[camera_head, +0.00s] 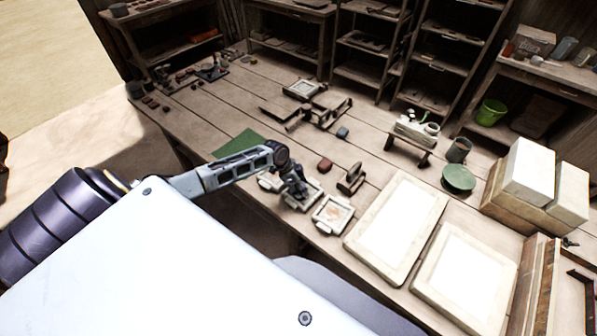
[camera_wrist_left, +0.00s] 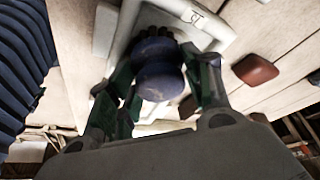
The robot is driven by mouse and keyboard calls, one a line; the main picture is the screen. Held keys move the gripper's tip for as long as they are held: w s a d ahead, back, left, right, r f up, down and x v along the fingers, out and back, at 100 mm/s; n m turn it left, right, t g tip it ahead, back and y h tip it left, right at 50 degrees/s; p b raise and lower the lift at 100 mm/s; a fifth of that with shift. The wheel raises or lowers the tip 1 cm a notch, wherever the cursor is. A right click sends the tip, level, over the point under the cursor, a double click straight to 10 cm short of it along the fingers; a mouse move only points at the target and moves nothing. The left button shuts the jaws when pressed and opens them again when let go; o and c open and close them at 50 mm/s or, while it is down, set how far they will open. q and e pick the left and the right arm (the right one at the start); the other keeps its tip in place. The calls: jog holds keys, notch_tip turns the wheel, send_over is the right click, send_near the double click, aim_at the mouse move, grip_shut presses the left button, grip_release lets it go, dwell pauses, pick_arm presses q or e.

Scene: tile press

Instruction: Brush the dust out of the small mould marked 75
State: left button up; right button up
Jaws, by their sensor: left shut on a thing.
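My left gripper (camera_head: 297,193) is low over a small pale mould (camera_head: 315,188) near the front edge of the table. In the left wrist view my left gripper (camera_wrist_left: 158,85) is shut on a dark blue brush (camera_wrist_left: 160,75) with a rounded handle. Its dark bristle end points at the inside of the pale mould (camera_wrist_left: 222,38); I cannot tell whether it touches. A dark mark (camera_wrist_left: 195,17) on the mould's rim is too small to read surely. The brush and gripper hide much of the mould's inside. My right gripper is not in view.
A reddish block (camera_head: 325,165) and a small stand (camera_head: 351,179) are behind. Large white slabs (camera_head: 395,228) fill the right front. A green mat (camera_head: 238,143) lies left.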

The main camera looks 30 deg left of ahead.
pick_arm(q)
jog(key=shift+d, duration=0.25)
dwell(0.3)
jog(key=shift+s+d, duration=0.1)
jog(key=shift+d, duration=0.3)
jog(key=shift+s+d+f+p, duration=0.1)
jog(key=shift+d+f+p, duration=0.05)
jog(key=shift+d+p, duration=0.15)
jog(key=shift+a, duration=0.15)
jog(key=shift+w+a, duration=0.2)
jog(key=shift+w, duration=0.2)
jog(key=shift+w+a+b, duration=0.1)
jog(key=shift+a+b, duration=0.05)
jog(key=shift+b, duration=0.15)
jog(key=shift+w+a, duration=0.35)
jog(key=shift+w, duration=0.15)
jog(key=shift+r, duration=0.35)
